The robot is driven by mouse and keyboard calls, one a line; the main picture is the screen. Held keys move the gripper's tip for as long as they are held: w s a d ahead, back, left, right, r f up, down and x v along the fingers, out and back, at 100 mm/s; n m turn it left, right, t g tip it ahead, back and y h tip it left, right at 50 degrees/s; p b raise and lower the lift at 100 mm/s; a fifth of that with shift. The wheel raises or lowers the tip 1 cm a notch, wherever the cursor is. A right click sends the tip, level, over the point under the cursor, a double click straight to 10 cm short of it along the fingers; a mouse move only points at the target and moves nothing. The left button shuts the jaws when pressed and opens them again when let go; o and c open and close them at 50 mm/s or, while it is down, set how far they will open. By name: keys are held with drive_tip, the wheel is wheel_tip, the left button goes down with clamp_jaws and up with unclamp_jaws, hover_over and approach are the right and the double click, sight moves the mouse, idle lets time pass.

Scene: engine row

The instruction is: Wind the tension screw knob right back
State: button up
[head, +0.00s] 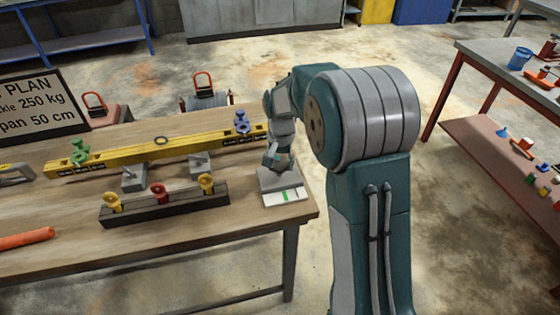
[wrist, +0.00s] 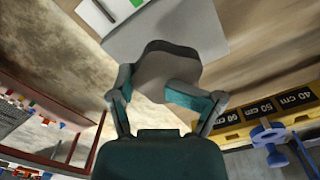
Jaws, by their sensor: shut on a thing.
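The tension screw knob (wrist: 168,64) shows in the wrist view as a dark grey rounded piece between my fingers. My gripper (wrist: 166,90) is shut on it, with one teal finger on each side. Behind the knob is a grey block (wrist: 203,28) with a white plate (wrist: 112,14) carrying a green mark. In the head view my gripper (head: 277,163) points down at this block (head: 279,180) at the table's right end. The white plate (head: 285,197) with its green bar lies in front. The knob is hidden there, and I cannot tell how far it is wound.
A yellow beam (head: 150,155) with a green fitting (head: 80,152) and a blue fitting (head: 241,122) lies along the table. A dark rack (head: 165,208) with yellow and red knobs stands in front. A sign (head: 36,106) stands at left. Another bench (head: 510,70) is at right.

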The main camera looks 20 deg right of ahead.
drive_tip(key=shift+w+a, duration=0.1)
drive_tip(key=shift+c, duration=0.6)
drive_tip(key=shift+o, duration=0.2)
drive_tip(key=shift+w+a+r, duration=0.1)
